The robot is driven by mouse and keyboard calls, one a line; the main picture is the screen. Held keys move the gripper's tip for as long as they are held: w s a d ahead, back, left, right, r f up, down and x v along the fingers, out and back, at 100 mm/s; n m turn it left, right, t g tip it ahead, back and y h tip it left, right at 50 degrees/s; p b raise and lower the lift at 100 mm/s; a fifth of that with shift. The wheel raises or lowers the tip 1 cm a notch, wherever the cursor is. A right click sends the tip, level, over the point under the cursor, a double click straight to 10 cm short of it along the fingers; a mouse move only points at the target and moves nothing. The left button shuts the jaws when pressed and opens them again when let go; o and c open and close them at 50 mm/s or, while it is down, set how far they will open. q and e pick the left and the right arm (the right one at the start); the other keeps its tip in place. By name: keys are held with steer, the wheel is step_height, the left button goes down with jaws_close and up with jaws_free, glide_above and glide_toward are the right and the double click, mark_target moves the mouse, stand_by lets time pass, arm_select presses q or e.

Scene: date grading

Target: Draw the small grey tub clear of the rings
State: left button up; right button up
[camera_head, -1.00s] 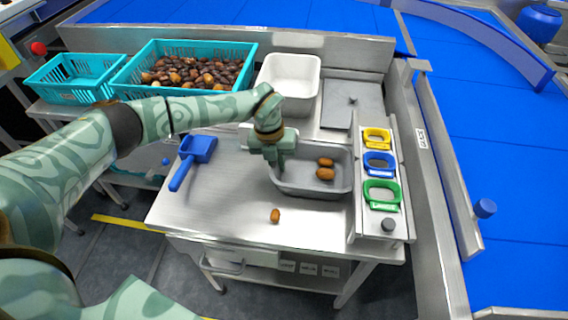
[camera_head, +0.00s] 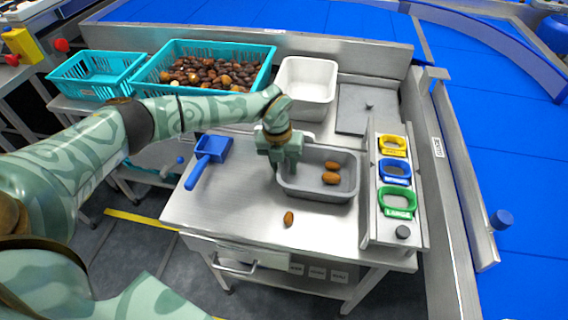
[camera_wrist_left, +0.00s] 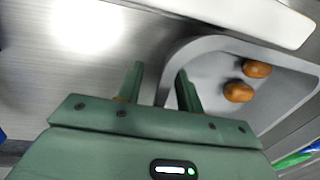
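The small grey tub (camera_head: 318,192) stands on the steel table, with two brown dates (camera_head: 331,178) in it. It lies left of the rings, which are yellow (camera_head: 393,145), blue (camera_head: 395,168) and green (camera_head: 397,198) on a metal rack. My left gripper (camera_head: 282,168) is at the tub's left end, pointing down. In the left wrist view the fingers (camera_wrist_left: 158,85) are apart and straddle the tub's rim (camera_wrist_left: 178,55). One finger is inside the tub, close to its wall; the other is outside, with a visible gap. My right gripper is out of view.
A loose date (camera_head: 288,218) lies in front of the tub. A blue scoop (camera_head: 212,148) lies to the left. A white bin (camera_head: 307,88) and teal crates (camera_head: 158,88) stand behind. The front left tabletop is clear.

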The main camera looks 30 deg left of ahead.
arm_select(q)
step_height(320, 180, up, 16)
steer(key=a+p, duration=0.2)
steer(key=p, duration=0.3)
steer(key=shift+s, duration=0.25)
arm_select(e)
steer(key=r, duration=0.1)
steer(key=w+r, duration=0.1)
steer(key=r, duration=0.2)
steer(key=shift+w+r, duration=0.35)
